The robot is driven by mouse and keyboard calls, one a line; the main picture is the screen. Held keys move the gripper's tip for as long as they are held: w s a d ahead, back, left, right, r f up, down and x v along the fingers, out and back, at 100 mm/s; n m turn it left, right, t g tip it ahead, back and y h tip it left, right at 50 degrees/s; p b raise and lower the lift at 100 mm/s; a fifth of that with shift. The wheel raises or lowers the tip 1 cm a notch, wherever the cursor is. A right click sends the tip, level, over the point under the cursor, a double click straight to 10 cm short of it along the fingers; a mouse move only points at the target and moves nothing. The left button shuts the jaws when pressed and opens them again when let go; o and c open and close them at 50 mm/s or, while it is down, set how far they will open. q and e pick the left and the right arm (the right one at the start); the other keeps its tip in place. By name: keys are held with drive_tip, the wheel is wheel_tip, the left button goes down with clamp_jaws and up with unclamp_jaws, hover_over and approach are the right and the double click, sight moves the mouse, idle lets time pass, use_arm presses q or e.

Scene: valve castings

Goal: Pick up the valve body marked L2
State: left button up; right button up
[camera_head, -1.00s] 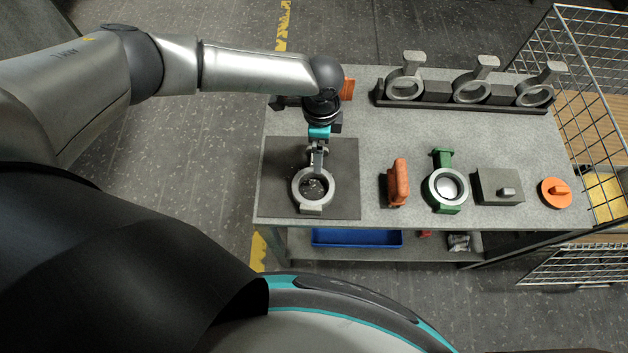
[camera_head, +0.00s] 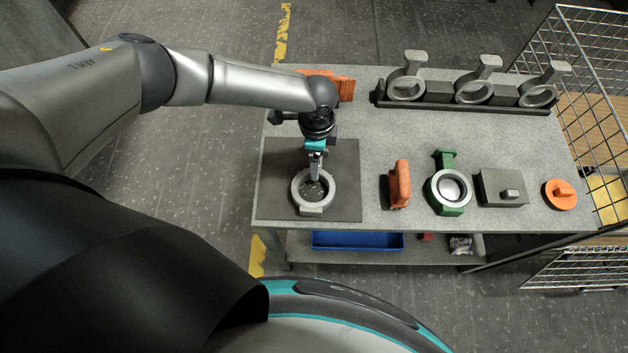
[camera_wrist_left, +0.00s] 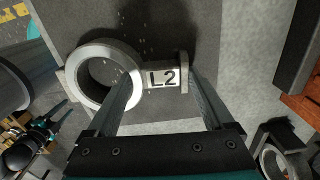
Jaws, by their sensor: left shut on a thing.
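The valve body marked L2 (camera_head: 299,190) is a grey metal ring with a short neck and lies on the dark mat (camera_head: 347,160) at the left of the table. In the left wrist view the L2 label shows on the neck of the valve body (camera_wrist_left: 155,79), with the ring to its left and a flange to its right. My left gripper (camera_head: 316,178) is shut on the valve body, its fingers (camera_wrist_left: 165,92) on either side of the marked neck. It hides part of the neck in the head view. I cannot tell any gap under the body.
An orange part (camera_head: 399,184), a green-flanged ring (camera_head: 433,190), a grey block (camera_head: 497,187) and an orange disc (camera_head: 560,195) stand to the right. A rack (camera_head: 437,106) with several castings is at the back. Wire mesh (camera_head: 590,120) borders the right.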

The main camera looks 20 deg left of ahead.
use_arm(q)
clamp_jaws()
drive_tip(key=shift+w+r, duration=0.1)
drive_tip(key=shift+r, duration=0.05)
idle(0.4)
